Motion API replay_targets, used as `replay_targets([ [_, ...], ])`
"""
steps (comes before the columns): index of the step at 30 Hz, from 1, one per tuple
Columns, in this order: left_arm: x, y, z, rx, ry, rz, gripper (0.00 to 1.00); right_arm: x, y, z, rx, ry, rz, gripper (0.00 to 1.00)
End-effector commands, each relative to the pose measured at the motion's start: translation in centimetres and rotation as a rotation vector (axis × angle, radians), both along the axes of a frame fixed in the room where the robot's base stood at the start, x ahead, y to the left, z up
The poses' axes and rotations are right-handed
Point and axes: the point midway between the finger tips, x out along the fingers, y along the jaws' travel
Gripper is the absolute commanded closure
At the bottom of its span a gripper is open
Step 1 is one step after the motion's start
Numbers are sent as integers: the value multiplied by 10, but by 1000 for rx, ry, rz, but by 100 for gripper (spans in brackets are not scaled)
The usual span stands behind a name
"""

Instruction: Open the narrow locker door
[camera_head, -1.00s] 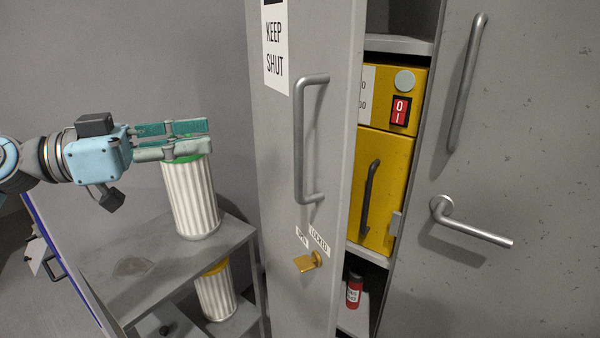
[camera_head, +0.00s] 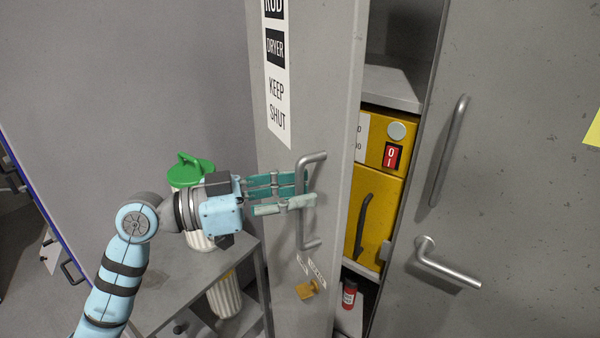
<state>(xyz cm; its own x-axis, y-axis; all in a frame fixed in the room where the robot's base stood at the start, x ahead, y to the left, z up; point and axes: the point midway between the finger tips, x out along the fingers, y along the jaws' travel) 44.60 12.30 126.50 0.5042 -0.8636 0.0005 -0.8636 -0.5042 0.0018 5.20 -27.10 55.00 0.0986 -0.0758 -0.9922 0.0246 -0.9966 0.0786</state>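The narrow grey locker door (camera_head: 330,115) carries a white and black label strip ending in "KEEP SHUT". It stands ajar, with a gap at its right edge showing the inside. Its vertical metal bar handle (camera_head: 302,233) is at mid-height. My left gripper (camera_head: 303,192) comes in from the left, its teal and pale fingers overlapping the handle bar. The bar appears to pass between the fingers; I cannot tell whether they are closed on it. A brass key or knob (camera_head: 306,290) sits below the handle, by small labels. My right gripper is not in view.
A wider grey door (camera_head: 520,150) with a lever handle (camera_head: 447,268) stands to the right. A yellow box (camera_head: 375,205) and a red can (camera_head: 349,294) show inside. A green-topped white ribbed canister (camera_head: 190,166) stands on a grey shelf unit (camera_head: 190,285), close behind my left arm.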

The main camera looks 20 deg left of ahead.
Motion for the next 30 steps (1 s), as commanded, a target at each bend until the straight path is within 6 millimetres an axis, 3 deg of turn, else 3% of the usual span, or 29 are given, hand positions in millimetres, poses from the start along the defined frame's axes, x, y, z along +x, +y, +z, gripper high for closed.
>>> replay_targets([
  [11,5,-9,-1,2,1,1,69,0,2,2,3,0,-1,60],
  [17,5,-9,-1,2,1,1,100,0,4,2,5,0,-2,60],
  [30,4,-8,-1,1,0,-3,100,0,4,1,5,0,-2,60],
])
